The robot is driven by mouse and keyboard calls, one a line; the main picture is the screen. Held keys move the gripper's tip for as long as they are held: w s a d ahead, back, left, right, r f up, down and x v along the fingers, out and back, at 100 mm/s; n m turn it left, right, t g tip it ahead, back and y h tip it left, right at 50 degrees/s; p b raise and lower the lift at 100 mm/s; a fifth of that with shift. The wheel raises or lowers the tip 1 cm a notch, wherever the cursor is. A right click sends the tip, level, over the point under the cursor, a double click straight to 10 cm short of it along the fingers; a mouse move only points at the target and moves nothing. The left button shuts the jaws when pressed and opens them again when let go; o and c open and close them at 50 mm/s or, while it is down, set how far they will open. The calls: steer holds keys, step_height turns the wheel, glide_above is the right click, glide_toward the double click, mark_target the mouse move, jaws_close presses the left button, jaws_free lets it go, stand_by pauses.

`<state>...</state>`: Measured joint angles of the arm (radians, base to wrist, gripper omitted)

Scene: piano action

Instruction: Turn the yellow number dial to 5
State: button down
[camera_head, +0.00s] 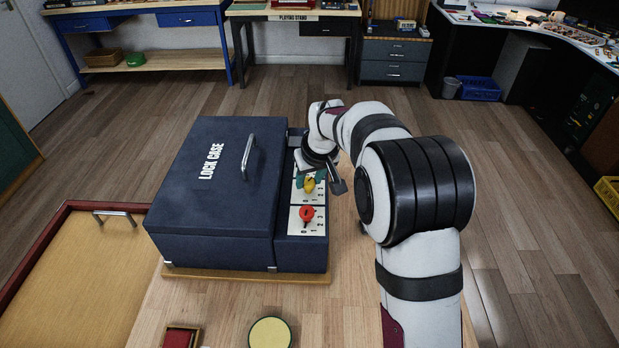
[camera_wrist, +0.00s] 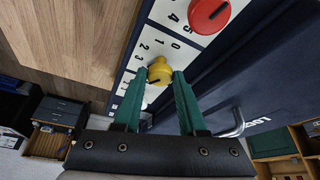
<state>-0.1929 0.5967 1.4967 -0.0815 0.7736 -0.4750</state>
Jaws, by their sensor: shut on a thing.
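The yellow number dial (camera_head: 309,185) sits on a white numbered plate on the right side of the dark blue lock case (camera_head: 190,190). In the wrist view the yellow dial (camera_wrist: 160,70) lies between the tips of my gripper's two green fingers (camera_wrist: 158,77). My gripper (camera_head: 308,178) is shut on the dial, reaching down from above in the head view. A dark mark shows on the dial's edge nearest the gripper in the wrist view. Numbers ring the dial, partly hidden by the fingers, and I cannot tell which one it points to.
A red dial (camera_head: 306,213) stands just in front of the yellow one on its own numbered plate; it also shows in the wrist view (camera_wrist: 209,14). The case lid has a metal handle (camera_head: 249,157). A round yellow-topped item (camera_head: 270,333) lies at the front of the table.

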steer(key=n+y, duration=0.1)
steer(key=n, duration=0.2)
steer(key=shift+w+d+n+g, duration=0.1)
steer(key=shift+d+n+g, duration=0.05)
steer(key=shift+n+g, duration=0.25)
steer(key=shift+w+n+g+y, duration=0.1)
steer(key=shift+n+g+y, duration=0.45)
steer(key=shift+n, duration=1.25)
steer(key=c, duration=0.5)
jaws_free()
steer(key=v, duration=1.6)
